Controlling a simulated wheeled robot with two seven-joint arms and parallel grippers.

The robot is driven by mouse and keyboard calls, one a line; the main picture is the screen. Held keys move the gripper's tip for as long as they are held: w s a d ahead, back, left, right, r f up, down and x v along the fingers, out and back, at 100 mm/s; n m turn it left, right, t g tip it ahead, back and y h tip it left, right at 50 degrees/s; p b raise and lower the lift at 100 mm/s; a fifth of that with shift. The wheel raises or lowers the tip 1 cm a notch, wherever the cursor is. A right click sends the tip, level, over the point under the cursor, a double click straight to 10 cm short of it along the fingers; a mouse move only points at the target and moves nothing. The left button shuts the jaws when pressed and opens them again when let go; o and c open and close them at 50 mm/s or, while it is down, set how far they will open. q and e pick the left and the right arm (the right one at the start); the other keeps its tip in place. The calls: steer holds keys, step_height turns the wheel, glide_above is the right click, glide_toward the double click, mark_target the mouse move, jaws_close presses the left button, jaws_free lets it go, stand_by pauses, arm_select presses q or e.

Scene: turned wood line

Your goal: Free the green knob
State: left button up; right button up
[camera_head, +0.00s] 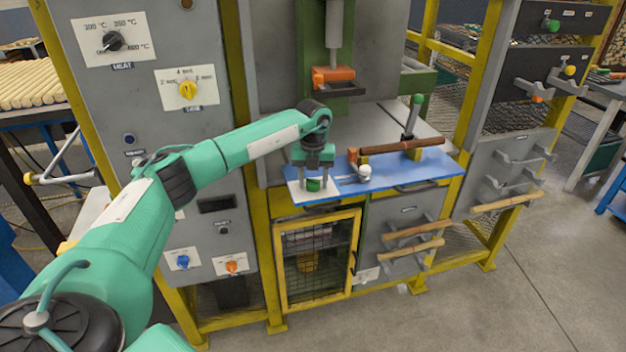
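A green knob (314,185) sits on a white plate (298,195) at the left end of the blue board. My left gripper (314,180) points down directly over this knob, with its fingers at the knob's sides. The view is too small to tell whether the fingers touch or grip it. Two other green knobs show: one on top of an upright lever (417,99) on the board, and one on the upper right panel (551,25). My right gripper is not in view.
On the blue board (440,170), a brown turned rod (402,146) lies in a holder, with a white ball-ended handle (364,173) in front. An orange-and-black press head (334,78) hangs above. A control panel (150,100) stands left. The floor at the right front is clear.

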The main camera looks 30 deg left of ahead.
mark_target(313, 180)
arm_select(q)
steer(key=shift+o, duration=0.7)
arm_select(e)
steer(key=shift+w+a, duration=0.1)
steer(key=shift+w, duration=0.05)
arm_select(q)
step_height(313, 180, up, 14)
steer(key=b, duration=0.1)
steer(key=shift+b, duration=0.4)
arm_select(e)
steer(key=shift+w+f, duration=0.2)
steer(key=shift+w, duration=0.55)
arm_select(q)
steer(key=shift+f, duration=0.1)
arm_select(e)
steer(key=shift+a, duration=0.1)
